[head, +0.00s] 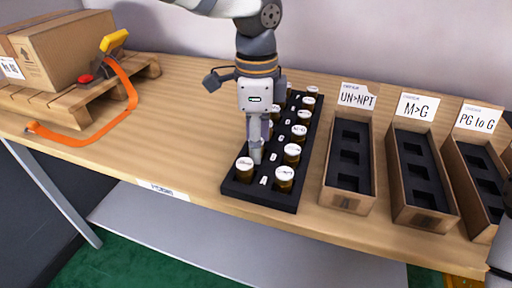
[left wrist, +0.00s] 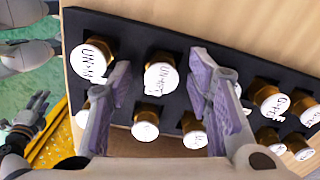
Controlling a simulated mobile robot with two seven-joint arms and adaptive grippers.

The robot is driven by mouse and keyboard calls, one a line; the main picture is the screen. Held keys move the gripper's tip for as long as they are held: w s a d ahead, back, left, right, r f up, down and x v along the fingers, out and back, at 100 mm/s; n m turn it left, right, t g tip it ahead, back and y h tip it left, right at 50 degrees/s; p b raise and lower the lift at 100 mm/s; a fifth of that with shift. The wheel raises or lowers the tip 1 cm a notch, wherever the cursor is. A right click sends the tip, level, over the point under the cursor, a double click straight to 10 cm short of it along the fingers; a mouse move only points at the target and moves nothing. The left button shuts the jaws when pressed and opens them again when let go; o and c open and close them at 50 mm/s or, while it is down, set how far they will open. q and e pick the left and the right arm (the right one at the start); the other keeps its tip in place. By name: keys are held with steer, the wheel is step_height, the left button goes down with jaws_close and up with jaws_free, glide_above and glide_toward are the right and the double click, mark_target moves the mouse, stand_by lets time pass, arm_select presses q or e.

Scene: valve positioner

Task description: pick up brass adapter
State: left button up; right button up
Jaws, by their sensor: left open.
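Brass adapters with white labelled caps stand upright in two columns in a black tray (head: 238,190). My left gripper (head: 256,154) points down over the left column, just behind the front-left adapter (head: 244,169). In the left wrist view its purple-grey fingers are open, and a brass adapter (left wrist: 161,75) shows between them with no visible contact. How low the fingers reach beside it, I cannot tell. Another adapter (left wrist: 93,58) stands left of the fingers. The gripper hides part of the left column. A dark gripper, apparently my right one (left wrist: 35,106), shows small at the left edge.
Three cardboard bins with black inserts, labelled UN>NPT (head: 349,190), M>G (head: 421,205) and PG to G (head: 475,205), stand right of the tray. Table between is clear.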

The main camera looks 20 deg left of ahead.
arm_select(q)
steer(key=shift+w+f, duration=0.1)
steer(key=shift+f, duration=0.15)
jaws_close()
